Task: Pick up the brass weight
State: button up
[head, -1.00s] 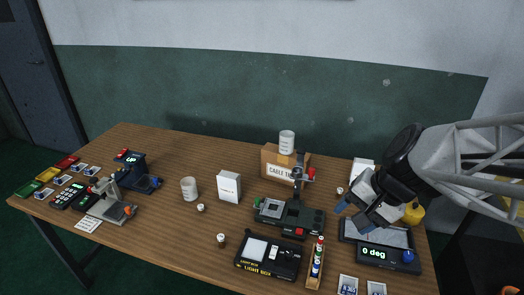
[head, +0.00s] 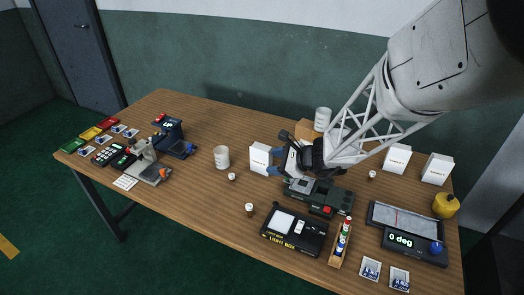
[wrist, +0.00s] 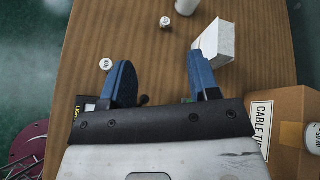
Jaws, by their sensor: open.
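A yellow, rounded weight with a small knob on top (head: 445,205), which looks like the brass weight, stands upright at the right end of the table, beside the angle-display device. It is not visible in the wrist view. My gripper (head: 273,163) is far to its left, above the middle of the table, near a white box (head: 260,158). In the wrist view my gripper (wrist: 162,75) has its blue fingers spread with nothing held between them. The white box also shows beyond the right finger in the wrist view (wrist: 226,42).
The device reading "0 deg" (head: 402,241) lies left of the weight, with white boxes (head: 437,168) behind. Small white-topped pieces (head: 249,210) stand apart. Bare wood lies at centre-left.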

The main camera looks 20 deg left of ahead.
aim_at(233, 176)
jog(key=a+f+m, duration=0.2)
jog(key=a+f, duration=0.2)
jog(key=f, duration=0.1)
jog(key=w+a+f+m+t, duration=0.1)
jog(key=a+f+m, duration=0.1)
jog(key=a+f, duration=0.1)
jog(key=w+a+f+m+t+y, duration=0.1)
jog(key=a+f+m, duration=0.2)
jog(key=f, duration=0.3)
jog(key=shift+x, duration=0.95)
jog(key=shift+a, duration=0.1)
jog(key=shift+x, duration=1.15)
jog(key=shift+w+a+f, duration=0.1)
jog(key=shift+a, duration=0.05)
jog(key=shift+x, duration=2.4)
